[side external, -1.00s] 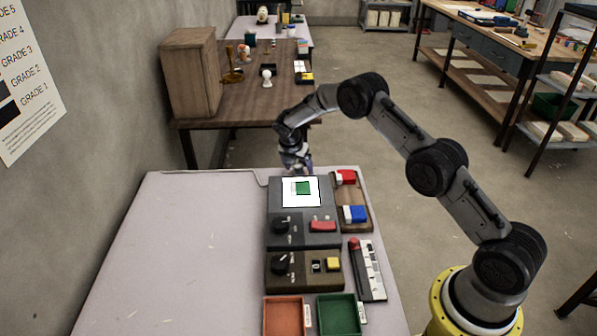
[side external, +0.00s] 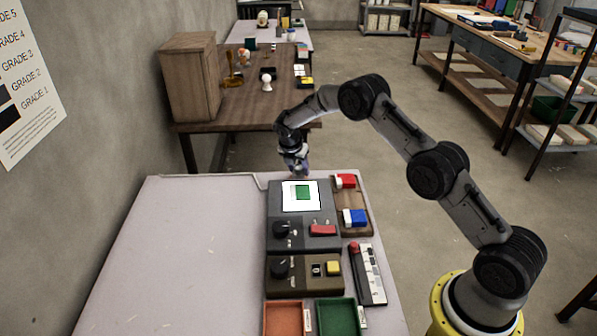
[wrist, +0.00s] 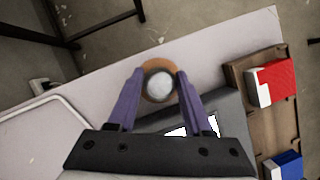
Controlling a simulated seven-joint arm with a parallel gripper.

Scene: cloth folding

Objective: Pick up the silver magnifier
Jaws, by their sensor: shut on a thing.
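My gripper (wrist: 159,74) has purple fingers, shut on a small round thing with an orange-brown rim and a pale silver-grey round face, which looks like the silver magnifier (wrist: 158,86). The fingers press on its left and right sides. In the side view my gripper (side external: 295,170) is at the far end of the table, just behind the device with the lit screen. The magnifier is too small to make out there. I cannot tell whether it is clear of the table.
The grey device (side external: 275,213) has a lit screen, knob and red button. A brown tray (side external: 350,197) beside it holds red-and-white and blue-and-white blocks. Orange (side external: 283,318) and green (side external: 338,316) trays stand nearer. The pale table (side external: 185,250) is clear on the left.

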